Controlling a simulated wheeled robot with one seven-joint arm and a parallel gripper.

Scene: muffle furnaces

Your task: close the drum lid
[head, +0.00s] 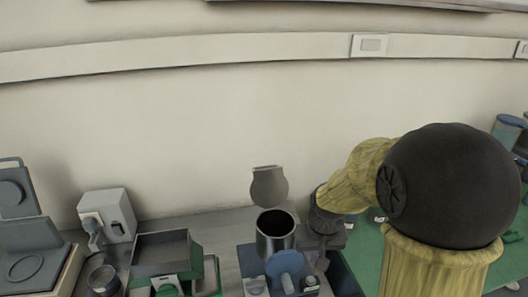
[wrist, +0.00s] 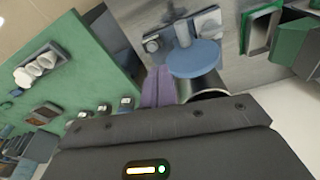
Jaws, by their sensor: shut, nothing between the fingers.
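The drum (head: 275,243) is an open-topped metal cylinder with a dark inside, on the bench at the lower middle of the head view. Its round grey lid (head: 268,187) stands up, tilted open behind the mouth. In the wrist view part of the drum's shiny wall (wrist: 207,84) shows beside my fingers; the lid is not seen there. My gripper (wrist: 160,73) has its two purple fingers together, with nothing between them. It is beside the drum, to the right of it in the head view, where my wrist partly hides it. I cannot tell whether it touches the drum.
A blue disc (head: 287,262) sits in front of the drum and also shows in the wrist view (wrist: 195,57). Grey and green open boxes (head: 162,250) and a pale device (head: 107,212) stand to the left. A green mat (wrist: 75,70) with small items lies on the other side.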

